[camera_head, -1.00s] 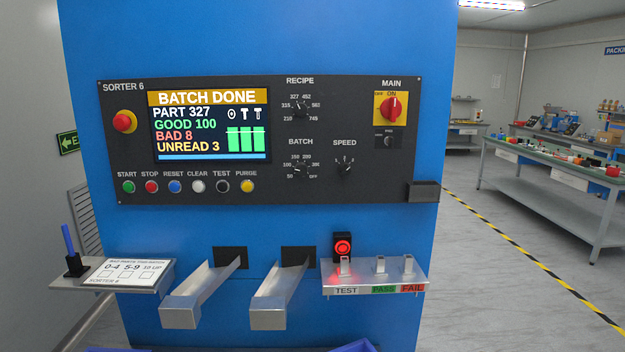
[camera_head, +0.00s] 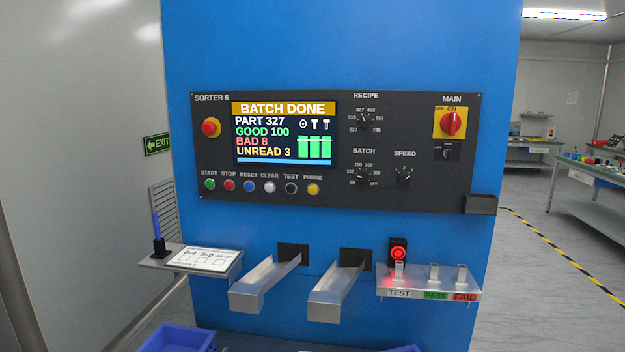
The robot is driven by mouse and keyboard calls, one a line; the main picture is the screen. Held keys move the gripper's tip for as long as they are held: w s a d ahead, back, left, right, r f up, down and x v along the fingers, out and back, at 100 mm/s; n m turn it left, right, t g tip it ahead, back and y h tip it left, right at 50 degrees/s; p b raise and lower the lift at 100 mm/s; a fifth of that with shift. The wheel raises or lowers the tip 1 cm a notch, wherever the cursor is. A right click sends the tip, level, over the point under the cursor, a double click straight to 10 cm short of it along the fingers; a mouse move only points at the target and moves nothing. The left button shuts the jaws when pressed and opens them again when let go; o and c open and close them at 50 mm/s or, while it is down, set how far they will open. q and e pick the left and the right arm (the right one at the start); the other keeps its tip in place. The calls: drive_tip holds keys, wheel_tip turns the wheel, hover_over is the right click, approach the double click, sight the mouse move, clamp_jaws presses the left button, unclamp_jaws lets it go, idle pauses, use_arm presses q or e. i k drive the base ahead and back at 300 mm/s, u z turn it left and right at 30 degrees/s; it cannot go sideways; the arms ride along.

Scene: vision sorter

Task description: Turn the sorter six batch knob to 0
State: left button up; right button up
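The blue sorter six machine (camera_head: 340,50) stands ahead with a black control panel (camera_head: 215,145). The batch knob (camera_head: 362,177) is a small black knob under the word BATCH, right of the screen. Its dial carries marks such as 50, 100, 150, 200 and OFF; its white pointer seems to lie toward the left, but is too small to read surely. The screen (camera_head: 284,133) shows BATCH DONE, PART 327, GOOD 100, BAD 8 and UNREAD 3. Neither of my grippers shows in the head view.
The recipe knob (camera_head: 364,121) is above, the speed knob (camera_head: 404,174) to the right, and the red main switch (camera_head: 452,124) upper right. Two metal chutes (camera_head: 265,284) and a test shelf (camera_head: 430,284) jut out below. Blue bins (camera_head: 178,338) sit at the bottom.

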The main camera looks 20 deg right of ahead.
sight(362, 176)
drive_tip(key=u, duration=0.7)
drive_tip(key=i, duration=0.55)
drive_tip(key=u, duration=0.75)
drive_tip(key=i, duration=0.4)
drive_tip(key=z, duration=2)
